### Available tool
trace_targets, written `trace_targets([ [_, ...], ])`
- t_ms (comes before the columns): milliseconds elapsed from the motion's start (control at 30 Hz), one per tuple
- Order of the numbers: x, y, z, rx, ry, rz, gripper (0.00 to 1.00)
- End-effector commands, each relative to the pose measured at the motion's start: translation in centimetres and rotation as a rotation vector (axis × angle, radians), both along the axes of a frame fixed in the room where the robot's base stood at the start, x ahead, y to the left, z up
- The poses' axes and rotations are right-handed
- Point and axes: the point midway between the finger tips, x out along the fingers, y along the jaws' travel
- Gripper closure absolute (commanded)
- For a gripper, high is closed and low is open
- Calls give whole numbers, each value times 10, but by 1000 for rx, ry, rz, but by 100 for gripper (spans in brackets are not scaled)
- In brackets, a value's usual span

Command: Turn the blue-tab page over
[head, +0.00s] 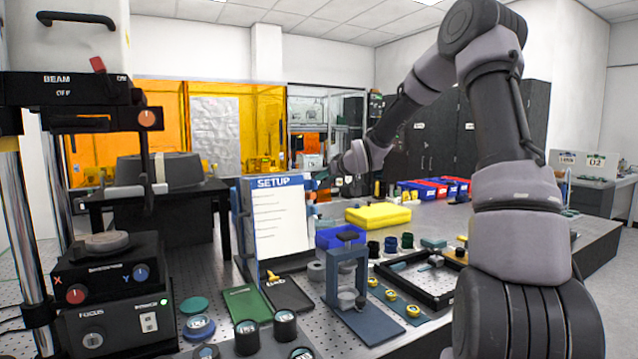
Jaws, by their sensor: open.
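A white page (279,225) with a blue strip lettered "SETUP" stands upright in a dark-backed stand (242,215) on the bench, left of centre. Small blue pieces show at the page's upper right edge; I cannot tell which is its tab. My gripper (318,183) is at the end of my arm, reaching in from the right. It is open, just beside the page's upper right edge. Its fingertips are small and partly hidden, so I cannot tell whether they touch the page.
A yellow box (378,216) and a blue bin (340,237) stand right of the page. A blue press-like fixture (347,280) stands in front. The interferometer column with its focus box (115,315) fills the left. Green and black mats lie below the page.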

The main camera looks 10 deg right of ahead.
Motion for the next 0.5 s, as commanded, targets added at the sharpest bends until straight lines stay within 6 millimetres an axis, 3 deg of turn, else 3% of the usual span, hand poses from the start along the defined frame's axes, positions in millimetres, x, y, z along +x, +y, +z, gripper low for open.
trace_targets([
  [300,51,18,-24,2,3,1,52],
  [500,67,23,-30,1,1,1,52],
])
